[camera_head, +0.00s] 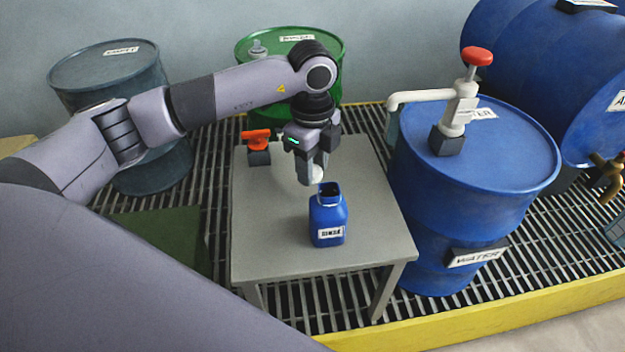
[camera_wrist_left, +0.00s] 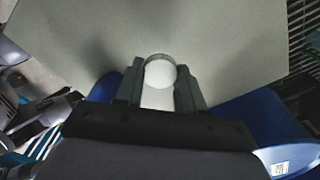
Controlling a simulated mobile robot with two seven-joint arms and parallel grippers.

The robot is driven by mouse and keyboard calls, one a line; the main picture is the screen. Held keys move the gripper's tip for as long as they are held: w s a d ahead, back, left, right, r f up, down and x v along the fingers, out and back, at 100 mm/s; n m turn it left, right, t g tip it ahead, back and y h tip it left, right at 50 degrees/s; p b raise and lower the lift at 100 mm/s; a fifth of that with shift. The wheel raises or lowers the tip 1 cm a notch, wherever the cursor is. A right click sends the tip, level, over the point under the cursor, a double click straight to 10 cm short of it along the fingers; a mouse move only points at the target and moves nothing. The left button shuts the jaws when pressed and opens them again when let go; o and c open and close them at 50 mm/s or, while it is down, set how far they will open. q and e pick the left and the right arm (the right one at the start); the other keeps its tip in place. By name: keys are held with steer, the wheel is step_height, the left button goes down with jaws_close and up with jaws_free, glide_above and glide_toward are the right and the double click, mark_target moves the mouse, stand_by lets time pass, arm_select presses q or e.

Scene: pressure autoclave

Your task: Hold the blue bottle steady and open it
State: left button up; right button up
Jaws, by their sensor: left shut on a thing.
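The blue bottle (camera_head: 328,222) stands upright on the grey table (camera_head: 275,255), with a white label on its front. The cap looks apart from the bottle's mouth. My right gripper is not in view.
An orange-topped object (camera_head: 257,145) is at the table's back left. A blue water drum (camera_head: 480,160) with a red-topped pump (camera_head: 462,110) stands close to the right. Grey (camera_head: 110,75) and green (camera_head: 290,45) drums stand behind. The table's front and left are clear.

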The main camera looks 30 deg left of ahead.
arm_select(q)
steer(key=shift+f, duration=2.1)
steer(key=shift+f, duration=0.15)
steer(key=o, duration=1.2)
steer(key=shift+c, duration=0.2)
steer(key=shift+r, duration=0.35)
step_height(320, 180, up, 12)
steer(key=shift+f+p, duration=0.15)
steer(key=shift+p, duration=0.15)
